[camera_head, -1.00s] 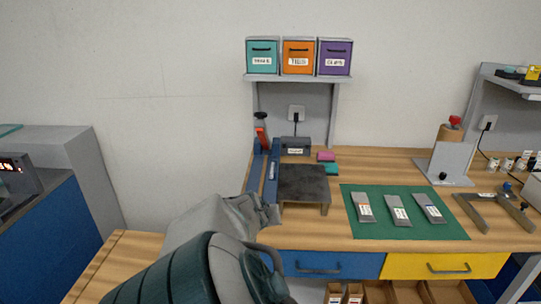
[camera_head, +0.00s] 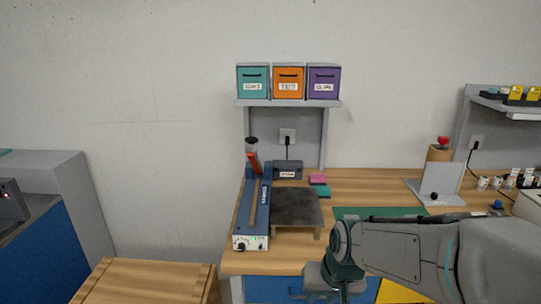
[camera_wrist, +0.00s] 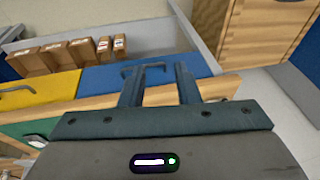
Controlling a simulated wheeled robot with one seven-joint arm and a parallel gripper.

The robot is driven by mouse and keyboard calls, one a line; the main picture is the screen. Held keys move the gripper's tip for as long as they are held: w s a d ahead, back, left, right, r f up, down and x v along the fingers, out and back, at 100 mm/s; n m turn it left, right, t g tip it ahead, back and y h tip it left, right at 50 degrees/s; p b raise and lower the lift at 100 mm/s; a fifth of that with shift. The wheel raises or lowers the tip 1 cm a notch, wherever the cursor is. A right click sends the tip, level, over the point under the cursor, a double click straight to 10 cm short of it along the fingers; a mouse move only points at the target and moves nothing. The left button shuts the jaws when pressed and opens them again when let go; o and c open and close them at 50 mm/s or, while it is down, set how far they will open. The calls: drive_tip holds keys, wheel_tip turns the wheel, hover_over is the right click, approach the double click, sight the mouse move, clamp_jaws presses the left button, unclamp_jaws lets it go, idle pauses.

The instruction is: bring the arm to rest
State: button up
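My gripper shows in the wrist view (camera_wrist: 160,88) with its two dark fingers apart and nothing between them. Beyond the fingers are the blue drawer (camera_wrist: 105,76) and its dark handle, apart from the fingers as far as I can tell. In the head view my arm reaches in from the lower right, bent in front of the workbench (camera_head: 375,185). The gripper end hangs low in front of the blue drawer (camera_head: 272,290), and its fingertips are not clear there.
A blue sealing device (camera_head: 256,215) and a dark plate stand (camera_head: 295,207) are on the bench. A green mat (camera_head: 375,212) is partly hidden by my arm. Three labelled bins (camera_head: 288,82) sit on a shelf. A wooden-topped cart (camera_head: 145,282) stands at lower left, with free floor beside it.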

drive_tip(key=s+d+r+h, duration=0.1)
drive_tip(key=s+d+r, duration=0.2)
drive_tip(key=s, duration=0.6)
drive_tip(key=shift+s+d+r+h, duration=0.3)
drive_tip(key=shift+s+d+r, duration=0.1)
drive_tip(key=shift+d, duration=0.25)
idle(0.7)
